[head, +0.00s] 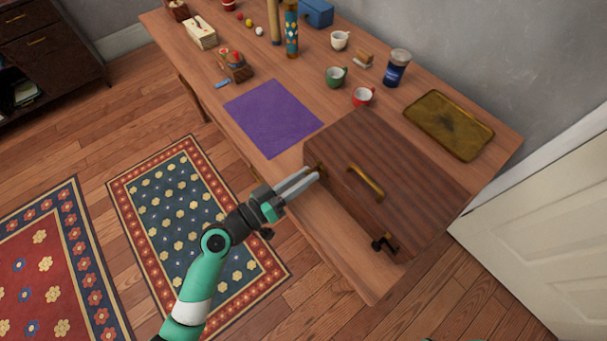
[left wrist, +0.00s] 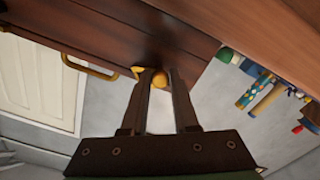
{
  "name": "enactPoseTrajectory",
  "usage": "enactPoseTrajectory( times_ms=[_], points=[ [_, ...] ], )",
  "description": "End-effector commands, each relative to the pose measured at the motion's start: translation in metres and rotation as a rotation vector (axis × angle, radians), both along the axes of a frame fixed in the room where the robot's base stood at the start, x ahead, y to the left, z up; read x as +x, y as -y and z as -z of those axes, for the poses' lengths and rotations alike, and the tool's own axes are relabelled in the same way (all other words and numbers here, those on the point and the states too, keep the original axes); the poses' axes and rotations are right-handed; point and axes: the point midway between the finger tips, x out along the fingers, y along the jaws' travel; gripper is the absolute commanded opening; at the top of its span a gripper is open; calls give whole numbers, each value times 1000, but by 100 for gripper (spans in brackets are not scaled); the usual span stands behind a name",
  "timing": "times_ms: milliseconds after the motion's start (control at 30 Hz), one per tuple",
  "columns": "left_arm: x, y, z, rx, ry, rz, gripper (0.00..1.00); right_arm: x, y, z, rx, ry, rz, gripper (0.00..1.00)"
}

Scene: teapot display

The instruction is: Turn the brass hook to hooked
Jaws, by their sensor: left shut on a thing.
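A dark brown wooden case (head: 400,170) with a brass handle (head: 365,182) stands at the near right of the table. My left gripper (head: 316,175) is at the left end of the case's front. In the left wrist view, its fingers (left wrist: 162,76) are shut on the rounded yellow end of the brass hook (left wrist: 159,81). A brass piece (left wrist: 138,72) shows on the case beside it. The fingers hide part of the hook, and I cannot tell its angle. My right gripper is not in view.
A dark latch (head: 383,243) is at the right of the case's front. A purple mat (head: 272,118) lies left of the case, a brass tray (head: 448,124) behind it. Cups and a blue jar (head: 396,70) stand farther back.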

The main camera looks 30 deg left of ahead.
Motion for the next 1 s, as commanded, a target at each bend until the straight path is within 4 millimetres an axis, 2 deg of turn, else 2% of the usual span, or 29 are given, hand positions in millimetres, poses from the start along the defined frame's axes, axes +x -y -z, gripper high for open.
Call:
enactPoseTrajectory(
  times_ms=[500,1000],
  points=[
    [0,0,-2,-411,-190,-1,0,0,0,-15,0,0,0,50],
    [0,0,-1,-576,-268,0,0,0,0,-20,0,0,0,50]
  ],
)
